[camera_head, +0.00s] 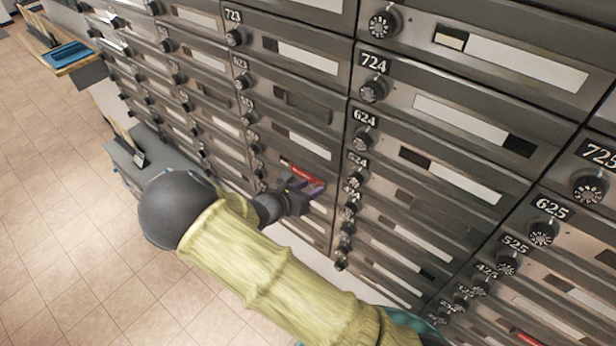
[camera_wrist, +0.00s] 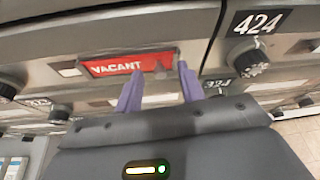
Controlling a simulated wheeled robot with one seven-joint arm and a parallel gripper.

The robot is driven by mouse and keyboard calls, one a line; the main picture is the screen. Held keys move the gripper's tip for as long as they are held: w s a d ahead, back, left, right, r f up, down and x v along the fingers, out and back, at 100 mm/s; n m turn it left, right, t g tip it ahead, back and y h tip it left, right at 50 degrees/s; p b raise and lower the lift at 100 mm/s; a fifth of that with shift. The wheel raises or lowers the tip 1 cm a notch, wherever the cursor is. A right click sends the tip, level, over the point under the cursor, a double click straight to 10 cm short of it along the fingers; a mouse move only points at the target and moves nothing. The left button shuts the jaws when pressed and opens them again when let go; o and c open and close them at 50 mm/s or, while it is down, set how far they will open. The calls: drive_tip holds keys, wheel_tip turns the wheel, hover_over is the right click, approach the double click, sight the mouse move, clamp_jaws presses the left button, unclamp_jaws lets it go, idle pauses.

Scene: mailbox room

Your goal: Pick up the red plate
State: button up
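A red plate (camera_wrist: 110,68) marked "VACANT" sits in the label slot of a grey mailbox door in the wrist view. Its right end lies near my fingertips. The same plate (camera_head: 303,173) shows as a small red strip in the head view, just above my gripper (camera_head: 298,192). In the wrist view my gripper (camera_wrist: 160,69) has two purple fingers spread apart, with nothing seen held between them. The fingertips overlap the plate's right part in the picture. I cannot tell whether they touch it.
A wall of grey mailboxes with numbered dials surrounds the plate; a dial (camera_wrist: 247,57) under number 424 is to its right. Another red label (camera_head: 528,339) shows at the lower right. A shelf with a blue tray (camera_head: 62,54) is far left. The tiled floor (camera_head: 60,200) at left is clear.

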drive_tip(key=shift+c, duration=0.2)
clamp_jaws()
drive_tip(key=shift+r, duration=0.15)
drive_tip(key=shift+r+p, duration=0.25)
drive_tip(key=shift+p, duration=0.05)
drive_tip(key=r+p, duration=0.3)
drive_tip(key=shift+s+a+r, duration=0.1)
drive_tip(key=shift+s+a, duration=0.2)
drive_tip(key=s+a+p, duration=0.3)
drive_tip(key=s+a, duration=0.8)
drive_tip(key=s, duration=0.2)
drive_tip(key=shift+a+f+p, duration=0.2)
drive_tip(key=shift+f+p, duration=0.05)
drive_tip(key=shift+p, duration=0.15)
drive_tip(key=shift+w, duration=0.1)
